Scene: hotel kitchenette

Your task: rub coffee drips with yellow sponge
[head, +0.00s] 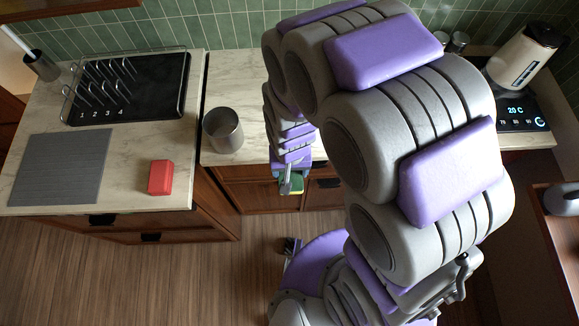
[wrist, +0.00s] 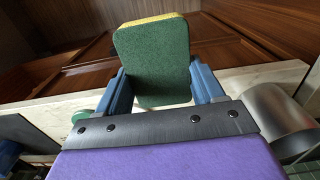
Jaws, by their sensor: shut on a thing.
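The yellow sponge (wrist: 152,62) has a dark green scouring face and a yellow edge along its top. In the wrist view my gripper (wrist: 163,88) is shut on it, with one blue finger on each side. In the head view my gripper (head: 290,180) hangs just off the front edge of the counter (head: 235,156), in front of the wooden cabinets, and the sponge (head: 297,184) shows as a small green patch. I cannot make out any coffee drips; my arm hides much of the right counter.
A metal canister (head: 222,131) stands near the counter's front left, close to my gripper; it also shows in the wrist view (wrist: 272,112). On the left counter are a red block (head: 160,177), grey mat (head: 60,168) and black rack tray (head: 150,98). A white kettle (head: 525,58) stands far right.

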